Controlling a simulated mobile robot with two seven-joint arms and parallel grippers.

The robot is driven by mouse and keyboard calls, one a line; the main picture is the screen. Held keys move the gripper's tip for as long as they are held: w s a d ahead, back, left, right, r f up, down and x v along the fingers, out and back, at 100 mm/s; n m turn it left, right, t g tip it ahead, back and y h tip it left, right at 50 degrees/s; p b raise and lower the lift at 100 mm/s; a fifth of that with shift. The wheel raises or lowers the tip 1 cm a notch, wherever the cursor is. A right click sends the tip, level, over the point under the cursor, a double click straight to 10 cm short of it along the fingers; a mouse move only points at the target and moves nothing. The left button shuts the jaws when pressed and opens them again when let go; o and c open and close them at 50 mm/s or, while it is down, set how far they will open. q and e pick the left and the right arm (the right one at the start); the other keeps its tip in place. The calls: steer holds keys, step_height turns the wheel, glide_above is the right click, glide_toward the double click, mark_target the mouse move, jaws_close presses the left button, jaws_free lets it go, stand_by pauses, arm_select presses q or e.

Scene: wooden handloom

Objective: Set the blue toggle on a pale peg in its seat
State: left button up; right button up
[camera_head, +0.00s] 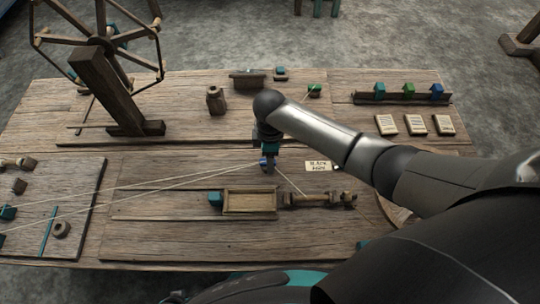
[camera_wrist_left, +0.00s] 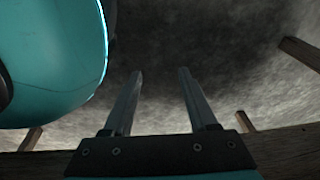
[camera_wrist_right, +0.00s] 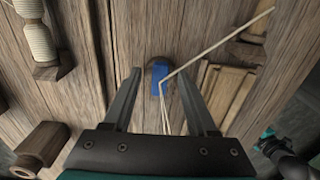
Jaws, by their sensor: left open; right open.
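My right gripper (camera_head: 267,168) comes in from the right over the middle of the table. Its fingers, open in the right wrist view (camera_wrist_right: 160,75), stand either side of a blue toggle (camera_wrist_right: 161,82). Pale thread crosses the toggle, and a dark round piece shows behind it. I cannot tell whether the fingers touch it. In the head view, blue (camera_head: 263,161) shows beside the gripper where threads meet. Another blue toggle (camera_head: 437,91) stands on the rack at the back right. A pale peg cannot be made out. My left gripper (camera_wrist_left: 160,78) is open and empty over the floor near the table edge.
The dark rack (camera_head: 400,99) also bears teal and green toggles, with cards (camera_head: 415,125) before it. A wooden tray (camera_head: 250,202) lies near the right gripper. A wheel (camera_head: 100,45) stands at the back left. Threads stretch left to a board (camera_head: 80,170).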

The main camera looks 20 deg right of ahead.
steer(key=shift+r, duration=0.15)
steer(key=shift+r+p, duration=0.65)
steer(key=shift+r, duration=0.3)
step_height(320, 180, up, 5)
steer(key=shift+f+p, duration=0.15)
steer(key=shift+p, duration=1)
arm_select(q)
steer(key=s, duration=0.1)
steer(key=s+r, duration=0.1)
steer(key=s, duration=0.3)
steer(key=shift+a+r, duration=0.1)
steer(key=shift+r, duration=0.3)
arm_select(e)
steer(key=shift+r, duration=0.35)
